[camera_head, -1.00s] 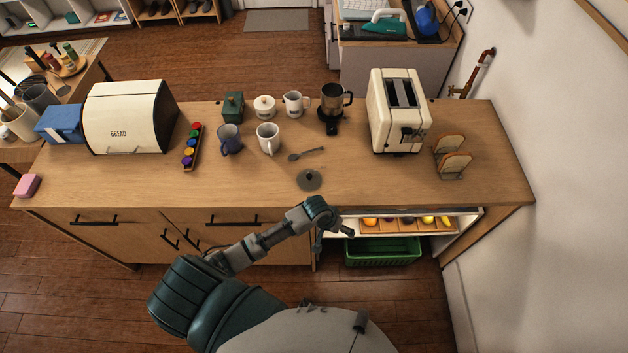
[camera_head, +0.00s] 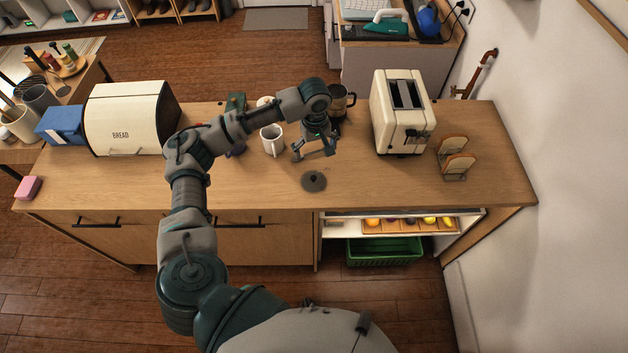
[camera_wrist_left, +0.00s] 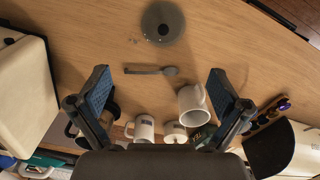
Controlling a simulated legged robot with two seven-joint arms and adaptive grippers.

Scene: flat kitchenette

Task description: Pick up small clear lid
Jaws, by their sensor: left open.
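The small clear lid (camera_head: 314,181), a round see-through grey disc with a dark knob, lies flat on the wooden counter near its front edge. It also shows at the top of the left wrist view (camera_wrist_left: 163,23). My left gripper (camera_head: 315,156) is over the counter just behind the lid, with its fingers spread and nothing between them. In the left wrist view the two fingers (camera_wrist_left: 158,80) are wide apart, and the lid lies beyond their tips. My right gripper is not in view.
A spoon (camera_wrist_left: 150,70) lies close to the lid. A cream toaster (camera_head: 402,115) and toast rack (camera_head: 456,160) stand right. The counter around the lid's front is clear.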

